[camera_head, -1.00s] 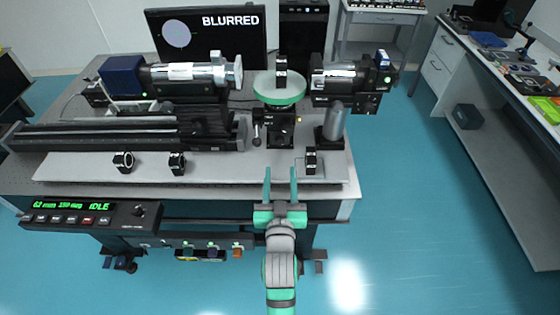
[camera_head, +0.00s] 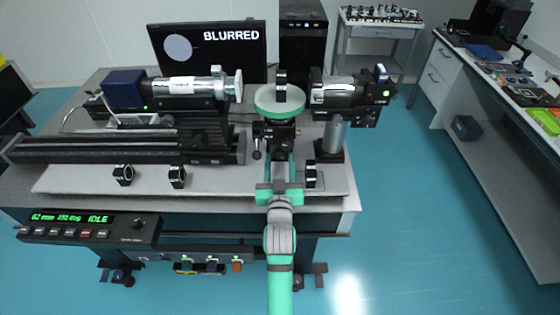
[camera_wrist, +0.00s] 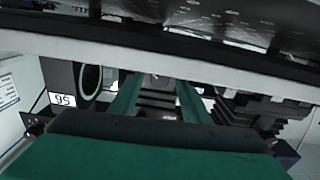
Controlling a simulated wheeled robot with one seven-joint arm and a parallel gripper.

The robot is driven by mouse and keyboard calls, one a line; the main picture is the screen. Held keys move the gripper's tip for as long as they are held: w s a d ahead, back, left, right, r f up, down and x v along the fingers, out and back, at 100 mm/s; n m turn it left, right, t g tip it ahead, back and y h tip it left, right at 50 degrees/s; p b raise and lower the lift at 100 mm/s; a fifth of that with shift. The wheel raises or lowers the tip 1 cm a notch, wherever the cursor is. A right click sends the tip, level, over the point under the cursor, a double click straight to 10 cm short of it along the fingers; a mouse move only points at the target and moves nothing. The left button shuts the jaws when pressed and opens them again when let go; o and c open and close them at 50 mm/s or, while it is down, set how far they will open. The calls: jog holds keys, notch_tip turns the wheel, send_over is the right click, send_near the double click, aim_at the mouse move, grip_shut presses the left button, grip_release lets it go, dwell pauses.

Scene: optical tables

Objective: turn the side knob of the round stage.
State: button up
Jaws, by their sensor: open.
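The round stage (camera_head: 279,101) has a pale disc with a green rim on a black body (camera_head: 275,137), at the back middle of the bench in the head view. A small knob (camera_head: 257,154) hangs at its left side, and a small brass-coloured part shows at its right (camera_head: 298,131). I cannot tell which is the side knob. My gripper (camera_head: 280,160) is open and points away from me, its fingertips in front of the black body. In the wrist view its green fingers (camera_wrist: 158,95) stand apart, with a dark stepped block (camera_wrist: 157,104) between them; contact cannot be told.
A black ring mount (camera_head: 311,175) stands close right of my gripper. A post (camera_head: 333,137) bearing a camera-like unit is behind it. Two more ring mounts and a long black rail (camera_head: 90,147) lie left. The monitor (camera_head: 208,52) reads BLURRED.

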jog(key=shift+w, duration=0.1)
jog(key=shift+c, duration=0.5)
jog(key=c, duration=0.9)
jog(key=shift+c, duration=0.2)
jog(key=shift+m, duration=0.3)
jog(key=shift+m, duration=0.3)
jog(key=o, duration=1)
jog(key=shift+o, duration=0.2)
